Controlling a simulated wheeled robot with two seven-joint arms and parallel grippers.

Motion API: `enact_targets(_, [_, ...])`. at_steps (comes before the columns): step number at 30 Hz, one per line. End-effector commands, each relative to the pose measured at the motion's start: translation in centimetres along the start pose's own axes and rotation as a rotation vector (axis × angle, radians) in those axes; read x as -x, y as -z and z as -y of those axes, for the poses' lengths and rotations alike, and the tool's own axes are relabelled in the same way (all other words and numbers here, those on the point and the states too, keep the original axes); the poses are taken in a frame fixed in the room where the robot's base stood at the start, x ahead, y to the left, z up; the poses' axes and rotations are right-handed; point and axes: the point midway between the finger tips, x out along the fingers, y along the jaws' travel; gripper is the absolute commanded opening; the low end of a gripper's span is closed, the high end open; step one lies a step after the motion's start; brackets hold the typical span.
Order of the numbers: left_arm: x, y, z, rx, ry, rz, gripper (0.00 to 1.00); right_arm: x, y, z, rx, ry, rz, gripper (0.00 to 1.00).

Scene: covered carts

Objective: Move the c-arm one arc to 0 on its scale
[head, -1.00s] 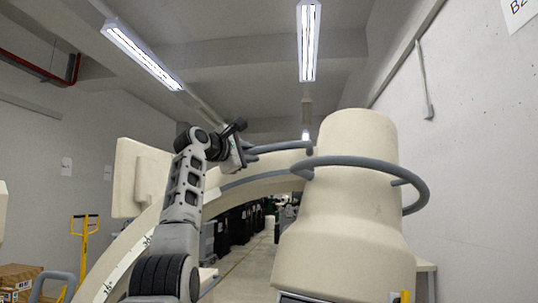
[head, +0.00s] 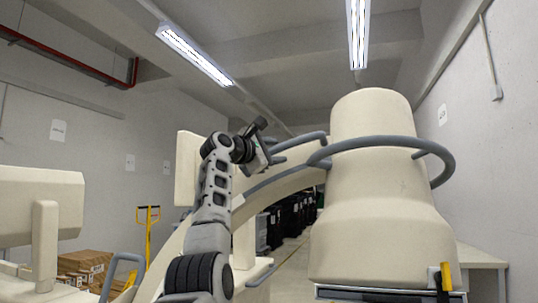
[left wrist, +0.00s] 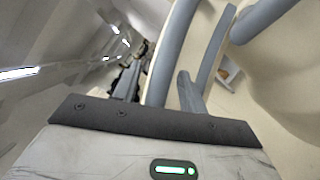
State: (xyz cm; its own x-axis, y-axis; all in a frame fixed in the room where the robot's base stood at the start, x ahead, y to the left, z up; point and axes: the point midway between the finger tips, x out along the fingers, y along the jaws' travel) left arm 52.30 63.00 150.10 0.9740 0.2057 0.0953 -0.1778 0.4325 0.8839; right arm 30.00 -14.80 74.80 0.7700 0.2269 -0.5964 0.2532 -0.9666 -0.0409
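The c-arm's cream arc (head: 292,184) curves from the lower left, behind my left arm, up to the large cream column-shaped head (head: 385,215) on the right. A cream block (head: 187,160) stands at the arc's left side, partly behind my arm. A grey tubular handle (head: 305,139) reaches left from the head. My left gripper (head: 265,152) is at the left end of this handle; contact and finger opening are unclear. In the left wrist view, grey tubes (left wrist: 171,50) run just beyond the gripper's body. No scale number or pointer is legible. My right gripper is not seen.
Another cream machine (head: 40,205) stands at the left, with cardboard boxes (head: 85,262) and a yellow-handled trolley (head: 148,225) between. A pale table (head: 482,258) stands at the right wall. Dark covered items (head: 290,218) line the aisle behind the arc.

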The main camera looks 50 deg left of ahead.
Motion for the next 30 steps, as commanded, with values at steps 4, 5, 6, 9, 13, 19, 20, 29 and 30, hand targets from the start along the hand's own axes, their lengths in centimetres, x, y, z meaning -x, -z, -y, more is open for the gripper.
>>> enact_targets(4, [0.3,0.5,-0.1,0.001,-0.001,-0.008,0.42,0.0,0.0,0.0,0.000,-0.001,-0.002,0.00])
enact_targets(5, [0.3,0.6,-0.1,0.000,0.000,-0.009,0.42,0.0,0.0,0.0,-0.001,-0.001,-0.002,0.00])
enact_targets(6, [0.3,0.6,-0.1,0.000,0.000,-0.009,0.42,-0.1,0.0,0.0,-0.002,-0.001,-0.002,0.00])
enact_targets(9, [0.6,0.6,0.1,0.000,0.000,-0.009,0.42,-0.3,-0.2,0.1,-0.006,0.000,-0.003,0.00])
enact_targets(13, [1.7,0.6,0.2,-0.002,0.000,-0.007,0.42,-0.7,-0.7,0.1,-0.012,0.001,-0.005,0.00])
enact_targets(19, [4.5,0.7,0.3,-0.002,-0.002,-0.008,0.42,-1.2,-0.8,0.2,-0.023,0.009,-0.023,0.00])
enact_targets(20, [4.9,0.7,0.3,-0.002,-0.002,-0.008,0.42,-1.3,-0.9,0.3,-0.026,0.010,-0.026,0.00])
enact_targets(29, [10.0,0.5,0.2,-0.001,-0.003,-0.006,0.42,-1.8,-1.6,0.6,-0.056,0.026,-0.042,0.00])
enact_targets(30, [10.7,0.5,0.2,-0.001,-0.003,-0.006,0.42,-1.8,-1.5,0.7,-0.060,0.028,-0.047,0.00])
